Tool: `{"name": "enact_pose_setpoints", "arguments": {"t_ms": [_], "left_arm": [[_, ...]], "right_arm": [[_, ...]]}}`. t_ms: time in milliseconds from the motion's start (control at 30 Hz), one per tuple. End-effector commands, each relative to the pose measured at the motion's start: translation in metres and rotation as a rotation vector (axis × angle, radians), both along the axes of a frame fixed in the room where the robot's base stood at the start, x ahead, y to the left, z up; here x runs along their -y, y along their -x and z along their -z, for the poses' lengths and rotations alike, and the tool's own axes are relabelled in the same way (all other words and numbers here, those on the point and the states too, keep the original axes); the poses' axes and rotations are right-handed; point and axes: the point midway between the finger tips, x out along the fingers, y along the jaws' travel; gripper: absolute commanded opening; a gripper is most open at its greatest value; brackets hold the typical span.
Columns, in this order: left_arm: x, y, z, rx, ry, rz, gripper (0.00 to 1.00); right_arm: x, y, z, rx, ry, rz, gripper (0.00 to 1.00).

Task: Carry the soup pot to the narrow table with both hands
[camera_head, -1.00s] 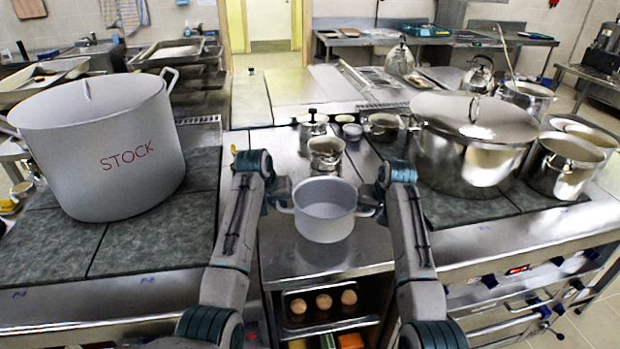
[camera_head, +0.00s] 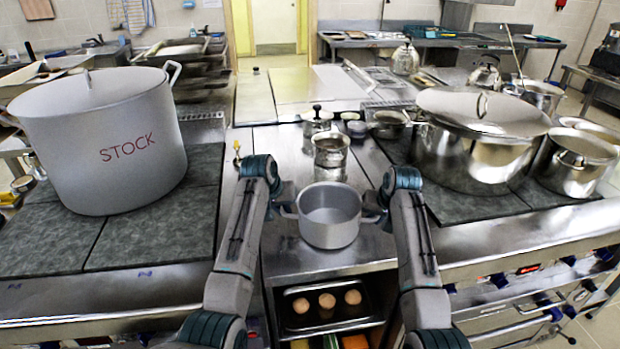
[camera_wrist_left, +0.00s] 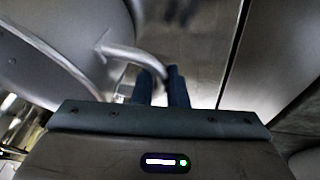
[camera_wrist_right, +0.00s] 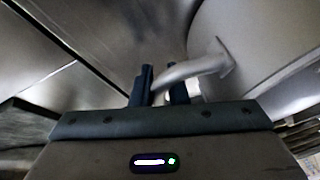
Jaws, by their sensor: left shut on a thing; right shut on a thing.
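The soup pot (camera_head: 328,232) is a small, plain grey pot with two side handles, upright and without a lid, at the centre of the head view. My left gripper (camera_head: 287,208) is shut on its left handle, which shows in the left wrist view (camera_wrist_left: 135,55). My right gripper (camera_head: 377,213) is shut on its right handle, also seen in the right wrist view (camera_wrist_right: 195,68). The pot is over the narrow steel table (camera_head: 290,262) between the two stoves. I cannot tell whether its base touches the top.
A large grey pot marked STOCK (camera_head: 125,150) stands on the left stove. A big lidded steel pot (camera_head: 470,155) stands on the right stove. A steel canister (camera_head: 331,150) and small pots stand behind the soup pot.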

Motion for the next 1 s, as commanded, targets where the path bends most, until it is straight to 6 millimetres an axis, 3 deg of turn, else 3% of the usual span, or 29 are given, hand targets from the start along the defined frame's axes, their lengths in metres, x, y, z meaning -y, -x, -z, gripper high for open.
{"name": "enact_pose_setpoints", "arguments": {"t_ms": [67, 100, 200, 567, 667, 1000], "left_arm": [[-0.006, -0.001, 0.007, 0.003, -0.011, -0.007, 0.0], [-0.006, -0.001, 0.008, 0.002, -0.011, -0.007, 0.14], [-0.006, -0.001, 0.005, 0.001, -0.009, -0.006, 0.34], [-0.003, 0.001, 0.001, 0.002, -0.003, -0.003, 0.34], [-0.005, 0.005, -0.01, 0.003, -0.003, -0.003, 0.34], [-0.019, 0.032, -0.074, 0.004, -0.005, -0.004, 0.34]], "right_arm": [[0.006, -0.001, 0.007, 0.002, 0.01, 0.005, 0.0], [0.006, -0.001, 0.008, 0.0, 0.01, 0.004, 0.16], [0.005, 0.0, 0.006, 0.0, 0.009, 0.005, 0.35], [0.002, 0.0, 0.005, 0.0, 0.003, 0.001, 0.35], [0.001, 0.0, 0.005, 0.0, 0.002, 0.001, 0.35], [0.001, 0.0, 0.005, 0.0, 0.001, 0.0, 0.35]]}}
